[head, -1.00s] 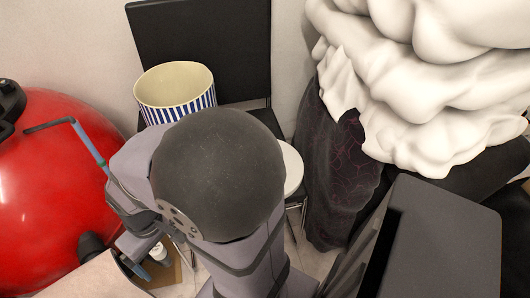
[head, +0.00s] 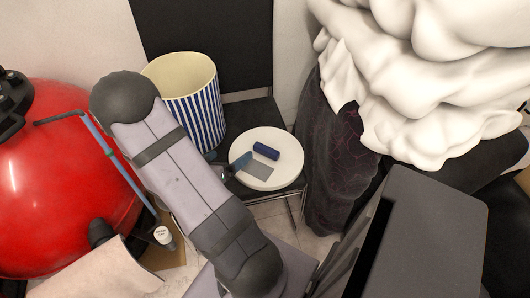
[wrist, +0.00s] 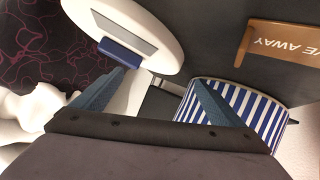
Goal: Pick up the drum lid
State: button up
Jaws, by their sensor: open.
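The drum lid (head: 285,150) is a white round disc with a dark blue bar handle (head: 265,150) and a grey label. It lies on the black chair's seat in the head view. It also shows at the upper left of the wrist view (wrist: 165,25), with its blue handle (wrist: 120,54) facing my gripper. My gripper (head: 227,162) is at the lid's left edge in the head view, partly hidden behind my arm. In the wrist view its two blue fingers (wrist: 155,98) are spread wide with nothing between them. The handle is ahead of the left finger.
A blue-and-white striped drum (head: 200,105) stands open on the chair (head: 240,112), left of the lid and close to my right finger in the wrist view. A red tank (head: 60,190) is at the left. White cloth (head: 430,90) piles up at the right.

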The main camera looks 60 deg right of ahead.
aim_at(264, 151)
jog(key=s+m+h, duration=0.1)
jog(key=s, duration=0.1)
jog(key=s+d+m+g+h+b, duration=0.1)
jog(key=s+f+m+g+h, duration=0.1)
jog(key=s, duration=0.1)
jog(key=shift+s+d+m+h, duration=0.3)
jog(key=shift+s+d+h, duration=0.05)
jog(key=shift+h, duration=0.05)
jog(key=shift+s+a+f+m+h, duration=0.3)
jog(key=shift+s+a+m+h, duration=0.1)
jog(key=shift+h, duration=0.1)
jog(key=shift+s+a+f+m+t+h+b, duration=0.3)
jog(key=shift+a+m+t+h+b, duration=0.1)
jog(key=shift+t+h, duration=0.15)
jog(key=shift+d, duration=0.15)
jog(key=shift+d, duration=1)
jog(key=shift+d, duration=0.1)
jog(key=shift+s+d+r+b, duration=0.1)
jog(key=shift+s+d+b, duration=0.1)
jog(key=shift+d, duration=0.55)
jog(key=shift+s+d+b, duration=0.15)
jog(key=shift+d+b, duration=0.05)
jog(key=shift+d, duration=0.5)
jog(key=shift+w+d, duration=0.1)
jog(key=shift+d, duration=0.95)
jog(key=shift+c, duration=0.7)
